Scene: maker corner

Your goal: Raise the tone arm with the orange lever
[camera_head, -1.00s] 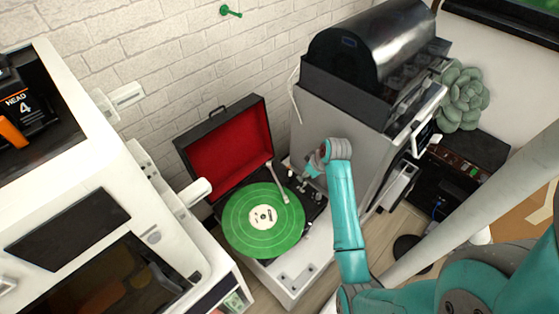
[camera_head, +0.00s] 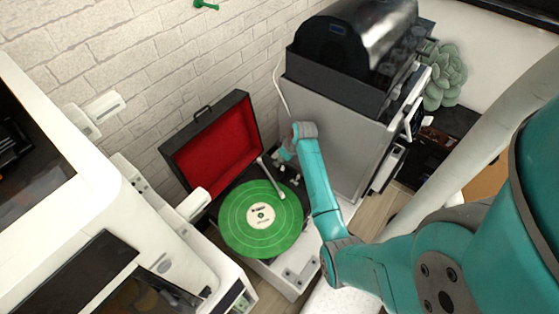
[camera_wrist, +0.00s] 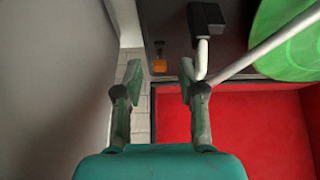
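The record player (camera_head: 297,268) stands open against the brick wall, with a green record (camera_head: 245,230) on it. The white tone arm (camera_head: 268,178) lies along the record's right side, its head end over the record; I cannot tell whether it touches. The small orange lever (camera_wrist: 159,66) shows there, between my gripper's fingertips in the picture. My gripper (camera_wrist: 160,70) is open and empty, with a finger on each side.
The red-lined lid (camera_head: 215,145) stands open at the deck's left rear. A grey cabinet (camera_head: 335,135) with a dark machine on top rises close to the right. A white machine (camera_head: 150,215) stands at the left.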

